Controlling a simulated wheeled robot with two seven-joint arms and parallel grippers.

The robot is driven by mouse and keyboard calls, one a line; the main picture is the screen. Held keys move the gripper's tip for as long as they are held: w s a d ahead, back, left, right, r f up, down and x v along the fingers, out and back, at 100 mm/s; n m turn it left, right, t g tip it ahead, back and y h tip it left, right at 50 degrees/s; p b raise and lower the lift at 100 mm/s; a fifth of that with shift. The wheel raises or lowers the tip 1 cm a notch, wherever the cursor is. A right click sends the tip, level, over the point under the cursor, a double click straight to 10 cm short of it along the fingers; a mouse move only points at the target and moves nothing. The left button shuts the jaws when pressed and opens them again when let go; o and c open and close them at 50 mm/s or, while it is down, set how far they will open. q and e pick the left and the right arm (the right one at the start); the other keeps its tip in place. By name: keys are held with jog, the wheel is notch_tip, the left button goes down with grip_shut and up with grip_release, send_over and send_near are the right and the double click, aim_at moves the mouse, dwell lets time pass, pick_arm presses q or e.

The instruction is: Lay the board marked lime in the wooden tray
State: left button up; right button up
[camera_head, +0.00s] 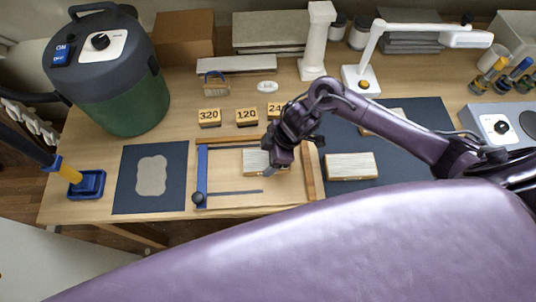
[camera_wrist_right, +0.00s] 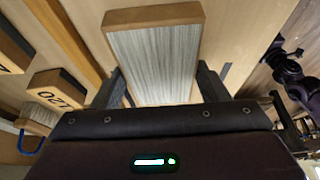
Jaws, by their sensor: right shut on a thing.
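My right gripper (camera_head: 272,158) is shut on a board (camera_head: 255,161) with a streaky grey face and pale wooden edges. The right wrist view shows this held board (camera_wrist_right: 155,60) between the two fingers. No lime mark is readable on it. The board is over the inside of the wooden tray (camera_head: 308,175), which has wooden walls at the back and right and a blue bar along the left. I cannot tell whether the board touches the tray floor. A similar board (camera_head: 352,166) lies on the dark mat to the right. My left gripper is not visible.
Blocks marked 320 (camera_head: 209,118) and 120 (camera_head: 247,117) stand behind the tray, with another partly hidden. A green vacuum (camera_head: 115,85), white column (camera_head: 317,40) and lamp (camera_head: 362,80) stand farther back.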

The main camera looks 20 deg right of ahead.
jog(key=o, duration=1)
jog(key=v, duration=1.2)
